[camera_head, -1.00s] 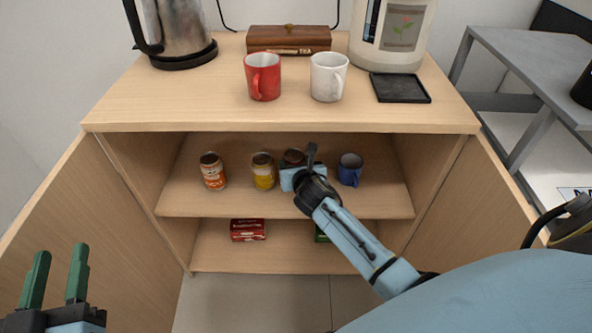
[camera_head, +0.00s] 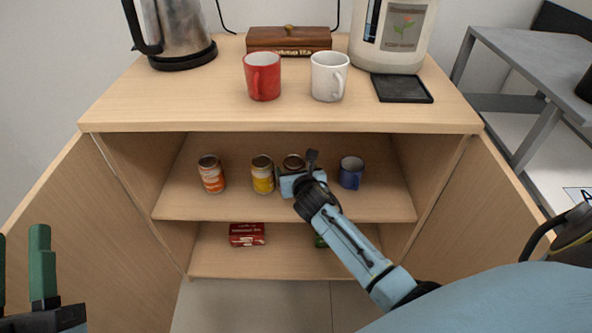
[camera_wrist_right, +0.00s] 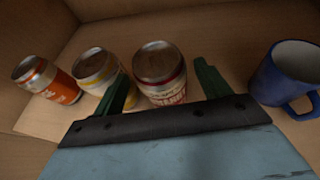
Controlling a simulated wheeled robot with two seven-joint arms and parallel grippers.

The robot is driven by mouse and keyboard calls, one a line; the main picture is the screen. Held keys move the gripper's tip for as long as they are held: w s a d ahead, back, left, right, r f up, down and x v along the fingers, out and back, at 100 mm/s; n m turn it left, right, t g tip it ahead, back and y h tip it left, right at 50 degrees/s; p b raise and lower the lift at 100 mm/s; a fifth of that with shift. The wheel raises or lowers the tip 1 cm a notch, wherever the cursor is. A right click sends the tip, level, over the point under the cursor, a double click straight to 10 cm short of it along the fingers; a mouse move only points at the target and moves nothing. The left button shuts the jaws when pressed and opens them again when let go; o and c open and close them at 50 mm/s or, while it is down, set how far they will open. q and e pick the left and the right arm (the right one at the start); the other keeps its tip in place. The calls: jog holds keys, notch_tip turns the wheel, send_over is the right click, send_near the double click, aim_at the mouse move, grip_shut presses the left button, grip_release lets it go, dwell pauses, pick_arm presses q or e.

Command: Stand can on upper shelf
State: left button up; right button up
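My right gripper (camera_wrist_right: 162,88) reaches into the cabinet at the upper shelf (camera_head: 225,207). In the right wrist view its two green fingers are spread apart, with a can (camera_wrist_right: 160,75) with a red rim and pale label upright between them. In the head view this can (camera_head: 293,162) is mostly hidden by the gripper. A yellow can (camera_head: 262,175) and an orange-and-white can (camera_head: 211,174) stand upright to its left; a blue mug (camera_head: 351,172) stands to its right. My left gripper (camera_head: 20,270) is open and empty at the lower left, partly cut off.
The lower shelf (camera_head: 285,262) holds a red box (camera_head: 247,234) and a partly hidden green item (camera_head: 320,241). Both cabinet doors are open. The counter top (camera_head: 200,105) carries a red mug (camera_head: 262,76), a white mug (camera_head: 328,76), a kettle (camera_head: 178,30) and a tea box (camera_head: 289,40).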

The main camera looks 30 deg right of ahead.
jog(key=shift+o, duration=0.2)
jog(key=shift+s+r, duration=0.1)
jog(key=shift+r, duration=0.1)
pick_arm(q)
notch_tip(320, 180, down, 10)
jog(key=w+a+g+y+p, duration=0.1)
jog(key=w+g+y+p, duration=0.15)
jog(key=g, duration=0.45)
jog(key=s+a+f+g+y+p, duration=0.2)
jog(key=s+a+f+g+p, duration=0.1)
jog(key=s+f+g, duration=0.5)
jog(key=shift+a+f+n+y, duration=0.4)
jog(key=shift+a+f, duration=0.3)
jog(key=shift+f, duration=0.15)
pick_arm(e)
jog(key=s+a+r+m+g+y, duration=0.1)
jog(key=s+a+r+m+y, duration=0.1)
jog(key=s+m, duration=0.7)
jog(key=s+a+r+m+g+y, duration=0.1)
jog(key=s+a+r+m+g, duration=0.1)
jog(key=s+a+r+m, duration=0.3)
jog(key=s+a+r+m+g+y, duration=0.2)
jog(key=s+a+m, duration=0.3)
jog(key=s+m, duration=0.8)
jog(key=r+m, duration=0.1)
jog(key=m, duration=0.2)
jog(key=shift+s+a+r+y, duration=0.25)
jog(key=shift+r+y, duration=0.05)
jog(key=shift+r, duration=0.05)
jog(key=shift+c, duration=0.4)
